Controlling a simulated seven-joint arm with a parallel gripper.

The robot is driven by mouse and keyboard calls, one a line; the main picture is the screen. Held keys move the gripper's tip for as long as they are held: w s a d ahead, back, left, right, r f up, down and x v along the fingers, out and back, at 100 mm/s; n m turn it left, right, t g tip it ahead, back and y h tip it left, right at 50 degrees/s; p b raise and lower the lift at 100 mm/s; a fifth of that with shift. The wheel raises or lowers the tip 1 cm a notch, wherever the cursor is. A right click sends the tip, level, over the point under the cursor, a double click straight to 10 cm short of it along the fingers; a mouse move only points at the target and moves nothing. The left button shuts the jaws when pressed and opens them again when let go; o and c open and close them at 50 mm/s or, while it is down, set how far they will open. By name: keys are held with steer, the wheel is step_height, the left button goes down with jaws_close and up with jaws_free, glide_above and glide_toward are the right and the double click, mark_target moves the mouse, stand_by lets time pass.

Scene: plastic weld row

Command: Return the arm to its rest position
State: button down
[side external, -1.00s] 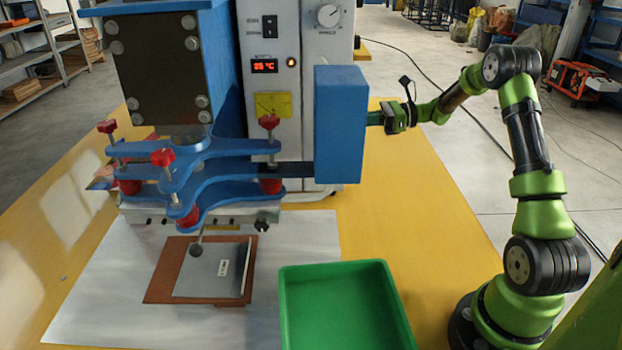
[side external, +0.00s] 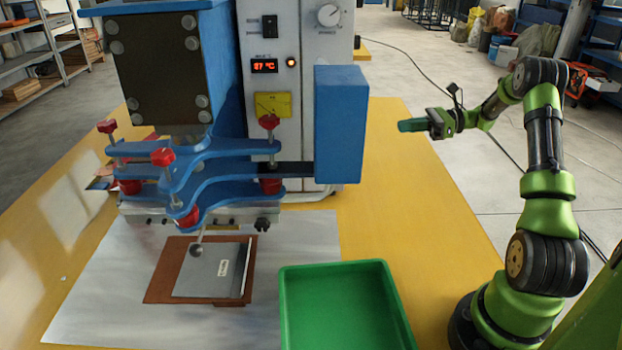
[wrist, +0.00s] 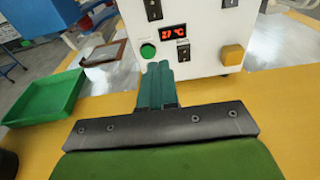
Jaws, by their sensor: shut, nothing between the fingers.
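My gripper (side external: 404,126) is at the right of the blue and white press in the side view, raised above the yellow table and clear of the machine. Its green fingers are together and hold nothing. In the wrist view the shut fingers (wrist: 158,82) point toward the press's white control panel (wrist: 192,42). My arm is bent, with its elbow high at the right of the side view.
The press (side external: 340,125) has a lit red temperature display. A grey plate (side external: 214,270) lies on a brown board below its blue clamp arms (side external: 200,165). An empty green tray (side external: 335,264) sits at the front. The yellow table (side external: 415,200) right of the press is clear.

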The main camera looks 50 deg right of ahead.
steer(key=shift+s+d+f, duration=0.1)
steer(key=shift+s+d, duration=0.3)
